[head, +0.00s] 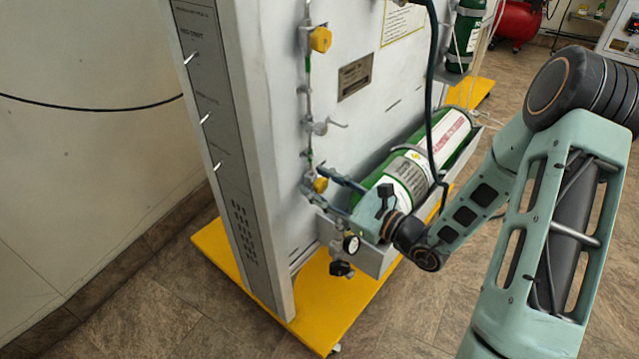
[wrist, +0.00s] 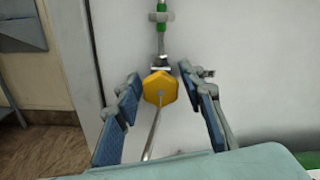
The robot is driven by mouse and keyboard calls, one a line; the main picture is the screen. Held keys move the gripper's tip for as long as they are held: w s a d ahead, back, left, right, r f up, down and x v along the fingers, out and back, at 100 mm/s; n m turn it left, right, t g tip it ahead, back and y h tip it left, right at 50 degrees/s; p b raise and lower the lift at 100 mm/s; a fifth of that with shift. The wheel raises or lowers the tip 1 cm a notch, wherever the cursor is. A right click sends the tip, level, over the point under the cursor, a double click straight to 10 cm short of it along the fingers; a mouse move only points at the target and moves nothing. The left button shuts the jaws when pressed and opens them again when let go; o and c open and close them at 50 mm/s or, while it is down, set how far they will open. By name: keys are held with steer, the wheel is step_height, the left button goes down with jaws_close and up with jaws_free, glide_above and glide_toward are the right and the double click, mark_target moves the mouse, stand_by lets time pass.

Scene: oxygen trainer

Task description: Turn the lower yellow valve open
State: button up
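The lower yellow valve (head: 320,184) sits low on the pipe line of the pale panel. In the wrist view it is a yellow faceted knob (wrist: 160,88) with a thin grey rod running from its centre toward me. My gripper (wrist: 160,80) is open, with one blue-padded finger on each side of the knob. Small gaps seem to show between the fingertips and the knob; I cannot tell whether either touches. In the head view my gripper (head: 318,182) reaches in from the right and partly covers the valve area.
An upper yellow valve (head: 320,40) sits higher on the same line, with a grey lever fitting (head: 322,127) between. A green cylinder (head: 405,175) lies in a grey tray (head: 388,258) beside my gripper. A gauge (head: 351,243) hangs below. The yellow base (head: 325,315) extends under the panel.

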steer(key=shift+o, duration=0.5)
steer(key=v, duration=1.2)
